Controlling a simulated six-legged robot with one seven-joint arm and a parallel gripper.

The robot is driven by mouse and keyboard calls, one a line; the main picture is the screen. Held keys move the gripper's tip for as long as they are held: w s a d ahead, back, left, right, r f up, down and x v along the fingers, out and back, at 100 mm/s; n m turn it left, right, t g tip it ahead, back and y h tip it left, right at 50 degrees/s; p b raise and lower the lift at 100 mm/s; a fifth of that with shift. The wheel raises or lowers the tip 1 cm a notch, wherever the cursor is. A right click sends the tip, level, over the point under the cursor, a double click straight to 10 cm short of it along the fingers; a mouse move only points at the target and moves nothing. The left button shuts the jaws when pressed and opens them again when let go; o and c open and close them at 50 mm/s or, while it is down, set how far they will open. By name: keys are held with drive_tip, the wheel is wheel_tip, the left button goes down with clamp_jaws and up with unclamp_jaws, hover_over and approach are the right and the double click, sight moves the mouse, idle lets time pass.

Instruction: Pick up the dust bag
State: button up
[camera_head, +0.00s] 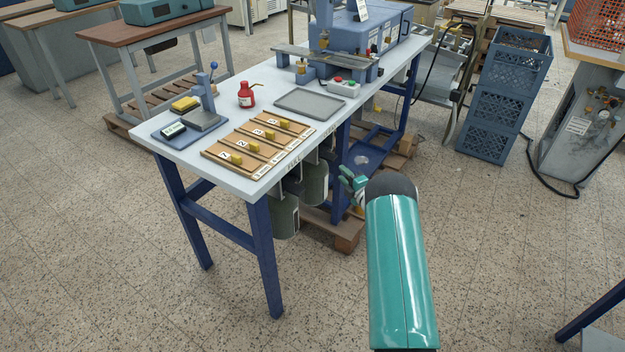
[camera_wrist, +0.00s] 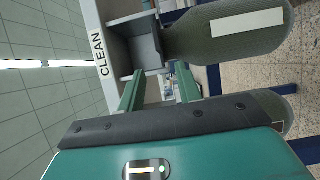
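Two grey-green dust bags hang under the edge of the work table. In the head view one bag (camera_head: 285,216) is nearer and the other bag (camera_head: 315,182) is farther along, partly hidden. In the wrist view, which is turned sideways, a bag with a blank white label (camera_wrist: 225,42) is at the upper right, joined to a grey bracket (camera_wrist: 147,48) by the CLEAN label (camera_wrist: 99,55). Another rounded grey-green shape (camera_wrist: 272,112) shows lower right, partly behind my gripper. My gripper (camera_wrist: 158,88) is open, with nothing between its green fingers; it also shows beside the table (camera_head: 352,185).
The white table (camera_head: 226,139) carries wooden slotted trays (camera_head: 257,145), a red bottle (camera_head: 246,95), a grey tray (camera_head: 310,102) and a blue press (camera_head: 345,40). Blue table legs (camera_head: 268,260) and a wooden pallet (camera_head: 345,235) stand near the bags. The floor at front is clear.

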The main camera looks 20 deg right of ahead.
sight(328, 160)
drive_tip(key=shift+a+x, duration=0.1)
drive_tip(key=shift+x, duration=2.7)
drive_tip(key=shift+a+x, duration=0.15)
drive_tip(key=shift+x, duration=2.7)
drive_tip(key=shift+s+r, duration=0.1)
clamp_jaws()
